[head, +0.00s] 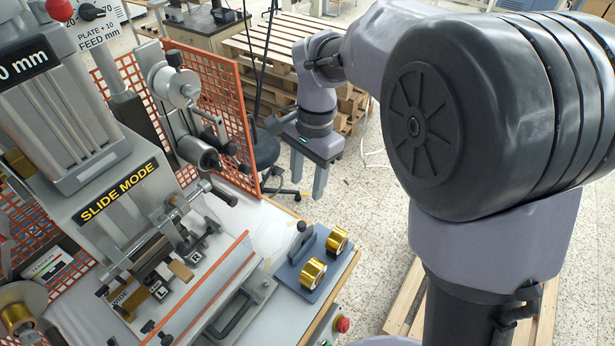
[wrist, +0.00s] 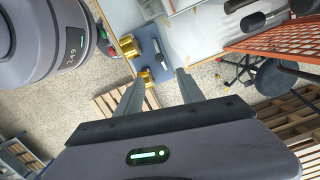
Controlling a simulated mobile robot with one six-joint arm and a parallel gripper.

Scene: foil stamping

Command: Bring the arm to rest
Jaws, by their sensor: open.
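My gripper (head: 308,178) hangs from my arm in the upper middle of the head view, past the right edge of the machine table. Its two fingers point down and stand apart with nothing between them. In the wrist view the gripper (wrist: 156,82) also shows its fingers spread and empty. My arm's large dark joint fills the right of the head view.
The stamping machine (head: 118,205) stands on the left with an orange mesh guard (head: 222,95). Gold foil rolls (head: 313,272) sit on a blue-grey plate (head: 292,268) near the table edge. A red button (head: 342,324), a dark chair (head: 264,150) and wooden pallets (head: 285,45) stand around. Speckled floor lies open between.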

